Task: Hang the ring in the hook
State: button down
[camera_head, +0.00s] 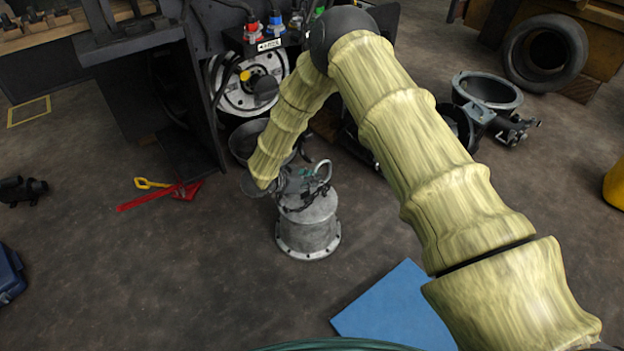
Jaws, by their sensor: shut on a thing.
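My gripper (303,183) is at the end of my yellow-sleeved arm, just above a grey metal cylinder with a bolted flange (308,232) on the floor. It looks shut on a small pale grey ring (328,170), whose curved edge shows at the right of the fingers. The fingers are small and dark here, and part of the ring is hidden by them. I cannot tell whether the ring touches the cylinder top. I cannot make out the hook clearly in this view.
The stripped forklift (205,90) stands behind, with a white wheel (250,85). A red tool with a yellow handle (165,192) lies left. A blue sheet (395,312) lies at front right. A tyre (545,55) and metal housing (488,90) are at back right.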

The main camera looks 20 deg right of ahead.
jog(key=w+a+b, duration=0.1)
jog(key=w+a, duration=0.1)
jog(key=w, duration=0.5)
jog(key=shift+a+f+b, duration=0.15)
jog(key=shift+a+b, duration=0.15)
dwell(0.4)
jog(key=shift+w+a+f+b, duration=0.1)
jog(key=shift+w+f+b, duration=0.2)
jog(key=shift+f, duration=0.25)
jog(key=shift+w+a+f+b, duration=0.1)
jog(key=shift+w+f+b, duration=0.15)
jog(key=shift+f, duration=0.25)
jog(key=shift+f, duration=0.1)
jog(key=shift+f, duration=0.35)
jog(key=c, duration=0.8)
grip_release()
